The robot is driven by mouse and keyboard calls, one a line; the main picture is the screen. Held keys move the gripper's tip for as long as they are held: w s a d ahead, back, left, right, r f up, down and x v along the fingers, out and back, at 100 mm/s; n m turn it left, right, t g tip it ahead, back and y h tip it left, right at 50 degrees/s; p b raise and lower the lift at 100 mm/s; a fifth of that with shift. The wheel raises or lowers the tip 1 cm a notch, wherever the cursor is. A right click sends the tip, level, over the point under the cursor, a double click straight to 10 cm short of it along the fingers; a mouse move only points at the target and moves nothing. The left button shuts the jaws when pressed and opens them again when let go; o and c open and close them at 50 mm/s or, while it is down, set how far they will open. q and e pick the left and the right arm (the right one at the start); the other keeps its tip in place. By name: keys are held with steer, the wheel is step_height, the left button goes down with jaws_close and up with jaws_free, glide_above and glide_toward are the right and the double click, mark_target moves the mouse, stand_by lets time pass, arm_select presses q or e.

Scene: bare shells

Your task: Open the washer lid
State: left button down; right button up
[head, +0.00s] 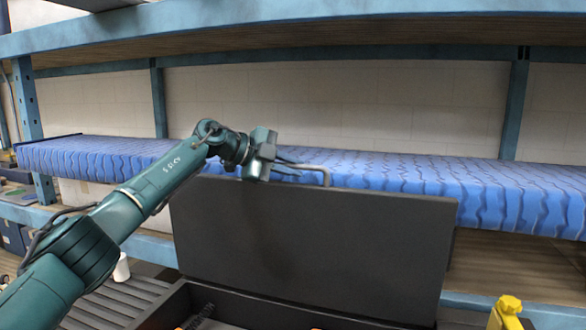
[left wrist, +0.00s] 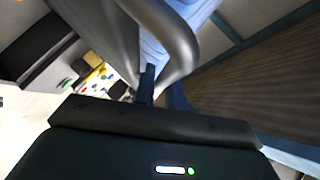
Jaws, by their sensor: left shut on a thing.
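The dark grey washer lid (head: 310,240) stands raised, close to upright, in the head view. Below it is the open dark box (head: 165,305) it belongs to, cut off by the bottom edge. A bent metal handle (head: 325,172) is at the lid's top edge. My left gripper (head: 285,169) reaches it from the left and is shut on it. In the left wrist view the handle (left wrist: 180,30) looms large and curved, passing down to the dark fingers (left wrist: 160,92). My right gripper is in neither view.
A blue wavy-patterned slab (head: 400,171) lies on the shelf behind the lid. Shelf uprights (head: 515,110) and an upper shelf board (head: 330,40) frame the space. A yellow object (head: 507,312) is at lower right. A white cylinder (head: 122,268) stands left of the box.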

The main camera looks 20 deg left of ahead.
arm_select(q)
steer(key=shift+w, duration=0.25)
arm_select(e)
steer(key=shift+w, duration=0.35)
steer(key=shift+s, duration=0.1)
arm_select(q)
steer(key=c, duration=1.5)
jaws_free()
steer(key=shift+o, duration=0.2)
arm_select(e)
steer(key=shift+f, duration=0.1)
arm_select(q)
steer(key=shift+s+a, duration=0.15)
steer(key=shift+a, duration=0.1)
steer(key=b+v, duration=0.3)
steer(key=v, duration=0.9)
steer(key=shift+s+r, duration=0.2)
steer(key=shift+r, duration=0.05)
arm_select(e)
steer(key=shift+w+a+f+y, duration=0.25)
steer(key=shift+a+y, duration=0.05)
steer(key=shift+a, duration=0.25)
arm_select(q)
steer(key=shift+a, duration=0.15)
